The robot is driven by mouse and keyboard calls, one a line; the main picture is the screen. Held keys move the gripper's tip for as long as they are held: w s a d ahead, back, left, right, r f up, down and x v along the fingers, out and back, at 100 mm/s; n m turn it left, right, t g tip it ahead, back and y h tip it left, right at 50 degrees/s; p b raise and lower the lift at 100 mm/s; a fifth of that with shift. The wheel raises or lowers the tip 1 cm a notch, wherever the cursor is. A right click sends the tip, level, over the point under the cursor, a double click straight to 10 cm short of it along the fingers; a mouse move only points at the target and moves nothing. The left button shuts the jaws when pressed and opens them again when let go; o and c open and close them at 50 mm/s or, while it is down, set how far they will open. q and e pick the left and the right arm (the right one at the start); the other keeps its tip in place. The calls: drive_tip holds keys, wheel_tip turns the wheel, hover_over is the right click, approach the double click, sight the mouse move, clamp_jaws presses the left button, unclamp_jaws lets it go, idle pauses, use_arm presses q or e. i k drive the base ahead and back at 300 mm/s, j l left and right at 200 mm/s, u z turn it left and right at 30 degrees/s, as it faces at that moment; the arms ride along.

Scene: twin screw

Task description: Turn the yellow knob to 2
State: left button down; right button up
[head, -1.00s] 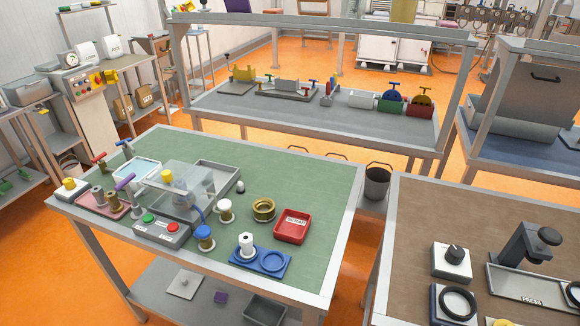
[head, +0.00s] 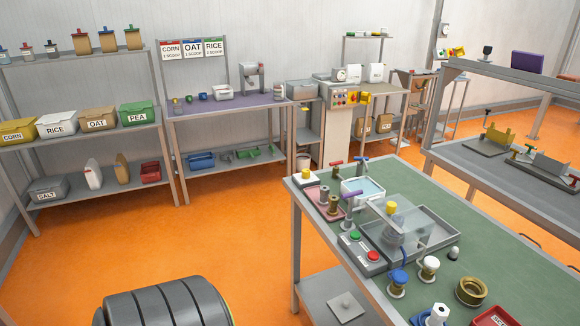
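A small yellow knob (head: 309,174) sits on a white block (head: 303,182) at the left corner of the green-topped table (head: 440,213). It is small, and I cannot read any numbers or tell where it points. A second yellow round piece (head: 391,204) shows at the clear box on the same table. Neither of my grippers is in view.
Next to the white block are a pink tray (head: 322,207) with metal fittings, a pale blue tray (head: 362,190) and a button box (head: 362,252). A purple-topped bench (head: 230,108) and shelves stand at the back left. Orange floor (head: 235,235) is open left of the table.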

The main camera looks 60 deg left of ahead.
sight(306, 172)
drive_tip(key=u, duration=1.75)
drive_tip(key=i+j+z, duration=0.1)
drive_tip(key=z, duration=0.3)
drive_tip(key=i+j+z, duration=0.1)
drive_tip(key=z, duration=0.3)
drive_tip(key=j+z, duration=0.4)
drive_tip(key=i+j+z, duration=0.1)
drive_tip(key=z, duration=0.3)
